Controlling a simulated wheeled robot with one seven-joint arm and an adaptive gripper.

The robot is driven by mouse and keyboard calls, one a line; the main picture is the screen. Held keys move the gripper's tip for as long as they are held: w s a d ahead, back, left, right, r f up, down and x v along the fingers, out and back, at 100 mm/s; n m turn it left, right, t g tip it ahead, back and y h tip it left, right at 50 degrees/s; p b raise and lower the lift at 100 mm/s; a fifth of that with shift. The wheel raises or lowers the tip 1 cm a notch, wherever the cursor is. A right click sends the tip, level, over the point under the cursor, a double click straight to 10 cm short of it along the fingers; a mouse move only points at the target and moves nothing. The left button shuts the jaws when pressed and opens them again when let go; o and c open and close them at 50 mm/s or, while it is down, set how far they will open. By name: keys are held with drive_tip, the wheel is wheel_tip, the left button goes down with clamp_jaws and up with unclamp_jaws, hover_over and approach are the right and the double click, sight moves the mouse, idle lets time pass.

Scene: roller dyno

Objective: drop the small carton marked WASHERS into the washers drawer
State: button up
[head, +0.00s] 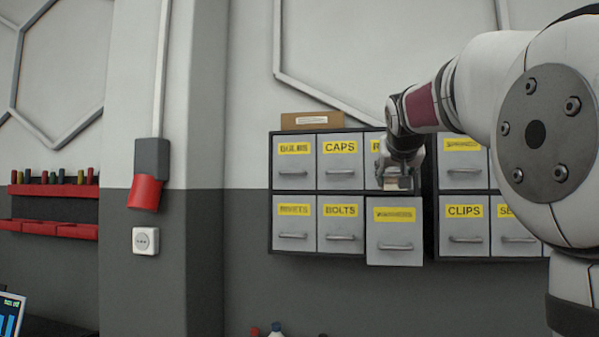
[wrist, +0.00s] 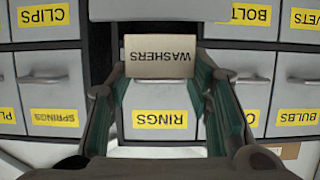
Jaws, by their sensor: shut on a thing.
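The small carton marked WASHERS (wrist: 161,56) is between the green-padded fingers of my gripper (wrist: 160,72), its lettering upside down in the wrist view. My gripper (head: 398,180) is shut on the carton, in front of the RINGS drawer (wrist: 160,99) in the upper row. The washers drawer (head: 396,232) is in the lower row, pulled out from its neighbours, just below my gripper in the head view. Part of the open drawer (wrist: 158,9) shows at the top edge of the wrist view, beyond the carton. The head view does not show its inside.
The BOLTS drawer (head: 341,230) and CLIPS drawer (head: 464,232) on either side look shut. A brown box (head: 312,121) sits on the left cabinet. My arm covers part of the right cabinet. Bottle tops (head: 275,330) show below.

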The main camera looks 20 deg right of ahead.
drive_tip(key=shift+w+d+f, duration=0.15)
drive_tip(key=shift+w+d, duration=0.65)
drive_tip(key=shift+w, duration=0.25)
drive_tip(key=shift+w+d+f, duration=0.1)
drive_tip(key=shift+w+d, duration=0.65)
drive_tip(key=shift+w, duration=0.3)
drive_tip(key=o, duration=1.3)
drive_tip(key=shift+s+a, duration=0.1)
drive_tip(key=shift+s, duration=0.05)
drive_tip(key=f+v, duration=0.1)
drive_tip(key=v, duration=0.8)
drive_tip(key=shift+s+a+f+b, duration=0.3)
drive_tip(key=shift+s+a, duration=0.15)
drive_tip(key=shift+s, duration=0.15)
